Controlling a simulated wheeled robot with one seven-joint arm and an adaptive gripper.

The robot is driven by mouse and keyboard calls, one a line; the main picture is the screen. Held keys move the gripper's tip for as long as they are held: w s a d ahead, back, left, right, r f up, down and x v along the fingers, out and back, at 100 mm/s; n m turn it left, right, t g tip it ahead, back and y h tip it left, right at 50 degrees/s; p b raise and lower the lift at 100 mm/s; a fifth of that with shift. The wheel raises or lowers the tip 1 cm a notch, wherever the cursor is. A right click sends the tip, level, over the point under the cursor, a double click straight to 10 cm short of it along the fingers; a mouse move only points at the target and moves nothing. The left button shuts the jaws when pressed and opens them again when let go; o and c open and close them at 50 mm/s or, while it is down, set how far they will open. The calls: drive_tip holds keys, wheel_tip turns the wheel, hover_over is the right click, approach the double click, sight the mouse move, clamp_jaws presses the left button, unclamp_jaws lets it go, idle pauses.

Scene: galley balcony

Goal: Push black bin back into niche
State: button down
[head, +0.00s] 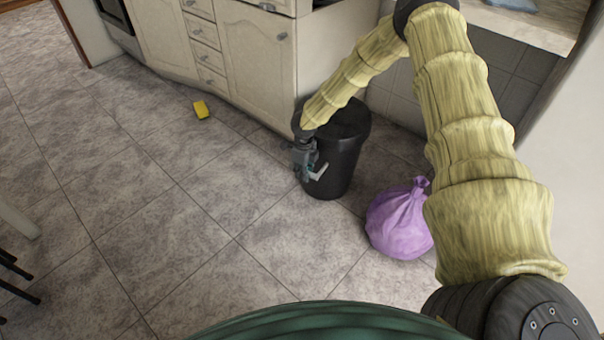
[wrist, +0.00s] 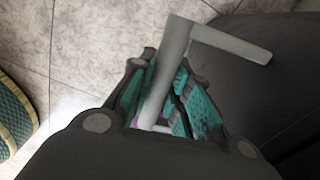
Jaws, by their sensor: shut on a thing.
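The black bin (head: 338,155) stands upright on the tiled floor, at the right end of the cream cabinets. It fills the right side of the wrist view (wrist: 280,85) as a dark curved wall. My gripper (head: 312,172) is low at the bin's near left side. In the wrist view its teal-padded fingers (wrist: 168,100) are shut on a pale grey L-shaped bar (wrist: 172,65). I cannot tell whether the bar is joined to the bin. The niche (head: 400,88) is the grey-tiled recess behind the bin, under the counter, partly hidden by my arm.
A tied purple bag (head: 398,228) lies on the floor close to the bin's right front. A yellow item (head: 201,109) lies on the floor by the cabinets (head: 255,55). Dark chair legs (head: 15,275) show at the left edge.

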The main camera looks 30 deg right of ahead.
sight(318, 163)
drive_tip(key=shift+w+d, duration=0.3)
drive_tip(key=shift+d, duration=0.35)
drive_tip(key=shift+w+d, duration=0.25)
drive_tip(key=shift+d, duration=0.45)
drive_tip(key=shift+w+d, duration=0.3)
drive_tip(key=shift+d, duration=0.55)
drive_tip(key=shift+w+d, duration=0.4)
drive_tip(key=shift+d, duration=0.45)
drive_tip(key=shift+w+d, duration=0.4)
drive_tip(key=shift+d, duration=0.4)
drive_tip(key=c, duration=1.3)
unclamp_jaws()
drive_tip(key=o, duration=0.3)
drive_tip(key=shift+s+f, duration=0.15)
drive_tip(key=o, duration=1)
drive_tip(key=shift+r, duration=0.3)
